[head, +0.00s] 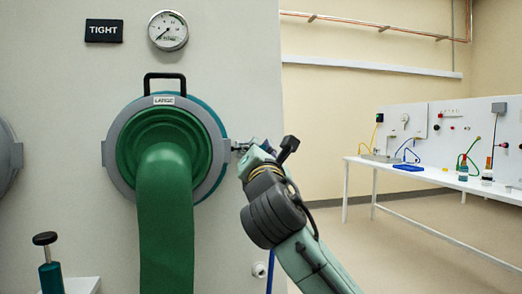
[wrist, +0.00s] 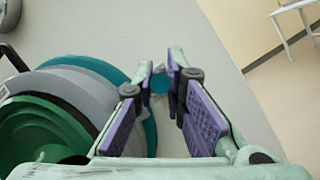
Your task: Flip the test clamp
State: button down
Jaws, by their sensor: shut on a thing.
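The test clamp seems to be the small teal piece (wrist: 160,83) between my fingertips in the wrist view; most of it is hidden by the fingers. My gripper (wrist: 162,74) is shut on it, with the purple finger pads on either side. In the head view my gripper (head: 240,147) is at the right edge of the round grey port ring (head: 113,140), against the white panel. The clamp cannot be made out clearly there. The ring has a teal rim behind it and a green sleeve (head: 165,225) hanging from its middle.
A black handle (head: 165,77) tops the ring. A gauge (head: 168,30) and a "TIGHT" sign (head: 103,31) are above. A teal post with a black knob (head: 48,262) stands lower left. A white bench (head: 440,178) is far right, with open floor before it.

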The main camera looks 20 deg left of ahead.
jog(key=c, duration=1.6)
grip_release()
jog(key=shift+c, duration=0.2)
jog(key=shift+s, duration=0.1)
jog(key=v, duration=1.2)
